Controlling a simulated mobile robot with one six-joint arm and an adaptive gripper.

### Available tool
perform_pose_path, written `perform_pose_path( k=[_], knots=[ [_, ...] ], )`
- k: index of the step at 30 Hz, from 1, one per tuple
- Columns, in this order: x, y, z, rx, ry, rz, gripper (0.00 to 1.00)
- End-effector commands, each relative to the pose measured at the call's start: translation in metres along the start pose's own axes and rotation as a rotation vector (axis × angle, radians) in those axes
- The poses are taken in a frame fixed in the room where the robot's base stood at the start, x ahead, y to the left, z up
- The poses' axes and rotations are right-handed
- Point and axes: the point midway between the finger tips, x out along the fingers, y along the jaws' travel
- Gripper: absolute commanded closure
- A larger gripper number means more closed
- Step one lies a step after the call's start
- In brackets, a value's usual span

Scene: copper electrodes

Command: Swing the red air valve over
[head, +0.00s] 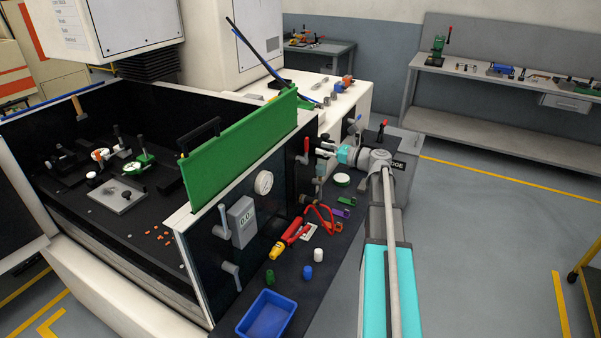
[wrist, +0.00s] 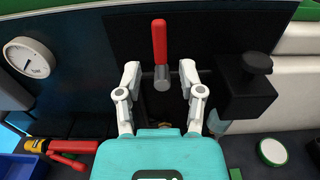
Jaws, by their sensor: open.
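The red air valve (head: 306,147) is on the dark side panel of the machine, with its red lever pointing up. In the wrist view the red lever (wrist: 159,40) stands upright above a short grey stem. My gripper (head: 321,149) is just to the right of the valve in the head view. In the wrist view the open fingers (wrist: 160,76) stand on either side of the grey stem, below the red lever. I see a gap between each finger and the stem. I cannot tell how deep the fingertips reach. The valve's base is partly hidden.
A round gauge (head: 263,182) and a grey display box (head: 241,221) are on the same panel. A black knobbed block (wrist: 247,82) is close right of my fingers in the wrist view.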

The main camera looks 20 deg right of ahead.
Motion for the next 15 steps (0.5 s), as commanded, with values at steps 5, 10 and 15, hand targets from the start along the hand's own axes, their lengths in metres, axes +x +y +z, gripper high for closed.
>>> perform_pose_path(
  k=[5,10,15],
  knots=[
    [0.016,0.0,0.0,0.0,0.0,0.001,0.5],
    [0.03,-0.001,0.0,0.0,0.0,0.001,0.5],
    [0.043,-0.001,0.0,0.0,0.0,0.0,0.5]
  ],
)
